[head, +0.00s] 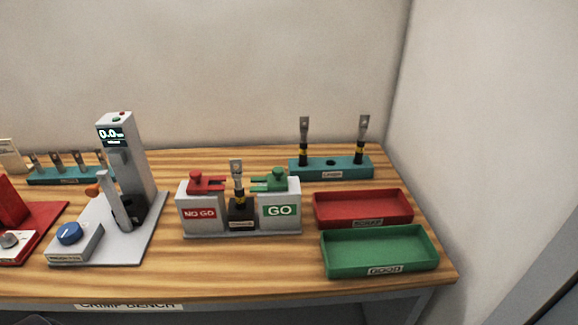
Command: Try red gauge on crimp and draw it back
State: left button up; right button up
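The red gauge (207,182) rests on top of the grey block labelled NO GO, its forked end pointing right toward the crimp. The crimp (238,180) is a grey metal lug with a yellow band and black lower part, standing upright in a dark holder (241,213) between the two gauge blocks. The fork looks close to the lug's left side; I cannot tell whether it touches. A green gauge (272,180) sits on the grey block labelled GO, its fork pointing left. Neither of my grippers shows in the head view.
A teal rack (345,172) at the back right holds two upright lugs. A red tray (362,208) and a green tray (380,250) labelled GOOD lie at the right. A tall grey tester (126,160) with a display and a blue knob (69,233) stand at the left.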

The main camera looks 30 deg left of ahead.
aim_at(197, 184)
jog(key=u, duration=1.45)
